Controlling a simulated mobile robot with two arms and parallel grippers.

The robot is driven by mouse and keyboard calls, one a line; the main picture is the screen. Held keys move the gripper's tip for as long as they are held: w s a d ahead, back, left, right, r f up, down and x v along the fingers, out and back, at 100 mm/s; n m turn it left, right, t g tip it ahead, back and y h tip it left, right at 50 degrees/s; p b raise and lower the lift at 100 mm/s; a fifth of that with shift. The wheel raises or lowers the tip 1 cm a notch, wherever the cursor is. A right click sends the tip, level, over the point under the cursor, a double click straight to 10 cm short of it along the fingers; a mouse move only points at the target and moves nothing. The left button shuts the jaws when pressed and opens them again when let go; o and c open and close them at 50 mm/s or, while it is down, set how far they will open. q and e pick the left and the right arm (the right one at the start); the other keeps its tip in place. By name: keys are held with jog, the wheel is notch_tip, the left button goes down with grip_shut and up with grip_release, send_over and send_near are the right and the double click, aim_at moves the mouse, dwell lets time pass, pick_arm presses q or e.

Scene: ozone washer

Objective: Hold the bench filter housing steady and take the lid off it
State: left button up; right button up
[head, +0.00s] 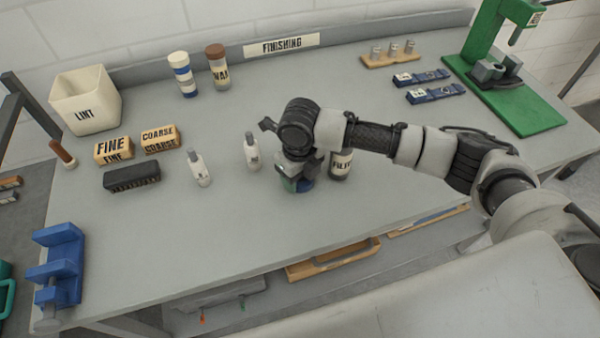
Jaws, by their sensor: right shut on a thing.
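My right gripper (296,178) reaches in from the right, points down and is shut on a small blue and green round piece (304,186) low over the bench. The gripper covers most of this piece, so I cannot tell whether it is the lid or touches the bench top. Just right of it stands an upright container (341,164) with a pale label starting "FIL", which looks like the filter housing. My forearm hides its top, so I cannot see whether a lid is on it. My left gripper is not in view.
Two small white bottles (252,154) (198,169) stand left of my gripper. Sanding blocks (113,150), a black brush (131,176), a LINT bin (86,100) and a blue vise (60,265) are farther left. A green press (495,70) stands at right. The front middle of the bench is clear.

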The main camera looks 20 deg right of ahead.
jog(key=shift+f, duration=0.1)
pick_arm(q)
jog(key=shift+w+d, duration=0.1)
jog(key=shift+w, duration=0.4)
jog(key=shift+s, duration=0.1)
pick_arm(e)
jog(key=shift+f, duration=0.15)
